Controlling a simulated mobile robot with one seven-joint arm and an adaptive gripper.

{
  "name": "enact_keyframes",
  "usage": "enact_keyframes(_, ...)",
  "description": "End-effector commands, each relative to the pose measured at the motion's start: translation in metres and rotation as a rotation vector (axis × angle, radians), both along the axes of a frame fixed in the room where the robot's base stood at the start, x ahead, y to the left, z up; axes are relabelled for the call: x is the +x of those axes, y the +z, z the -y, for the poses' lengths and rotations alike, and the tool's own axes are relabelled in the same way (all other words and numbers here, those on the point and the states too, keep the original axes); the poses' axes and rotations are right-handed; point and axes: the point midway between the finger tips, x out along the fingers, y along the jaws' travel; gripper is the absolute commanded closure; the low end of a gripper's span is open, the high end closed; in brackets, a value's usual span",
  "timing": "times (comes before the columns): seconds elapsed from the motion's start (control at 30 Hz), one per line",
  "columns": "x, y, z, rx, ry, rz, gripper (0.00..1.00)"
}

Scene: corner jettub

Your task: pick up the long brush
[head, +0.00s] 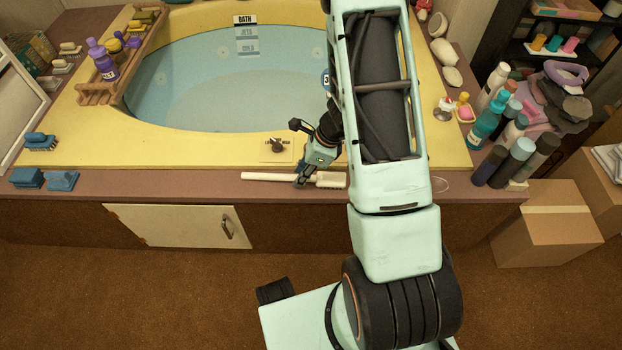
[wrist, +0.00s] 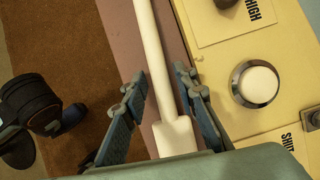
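The long brush (head: 270,177) is cream-white and lies along the brown ledge in front of the yellow tub. Its thin handle points left and its wider head lies to the right in the head view. My gripper (head: 303,180) is over the brush near where handle meets head. In the wrist view the brush (wrist: 152,60) runs between the two spread fingers of my gripper (wrist: 162,88), with visible gaps on both sides. The gripper is open. The lower end of the brush head is hidden behind the gripper body.
The yellow tub rim (head: 200,145) rises behind the ledge, with a dial (head: 277,146) near my gripper. Blue brushes (head: 60,180) lie at the ledge's left end. Several bottles (head: 520,150) stand at the right. The ledge (head: 160,184) left of the brush is clear.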

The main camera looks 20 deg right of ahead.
Motion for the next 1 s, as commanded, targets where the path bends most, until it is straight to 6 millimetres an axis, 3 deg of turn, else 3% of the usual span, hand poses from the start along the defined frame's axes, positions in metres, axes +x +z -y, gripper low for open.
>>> enact_keyframes(0.03,0.000,0.000,0.000,0.000,0.000,0.000,0.81)
enact_keyframes(0.2,0.000,0.000,0.000,0.000,0.000,0.000,1.00)
enact_keyframes(0.67,0.000,0.004,0.000,-0.001,0.001,0.001,1.00)
enact_keyframes(0.93,0.000,0.039,0.001,0.000,0.000,0.003,1.00)
enact_keyframes(1.0,-0.011,0.052,0.008,0.000,-0.003,0.002,1.00)
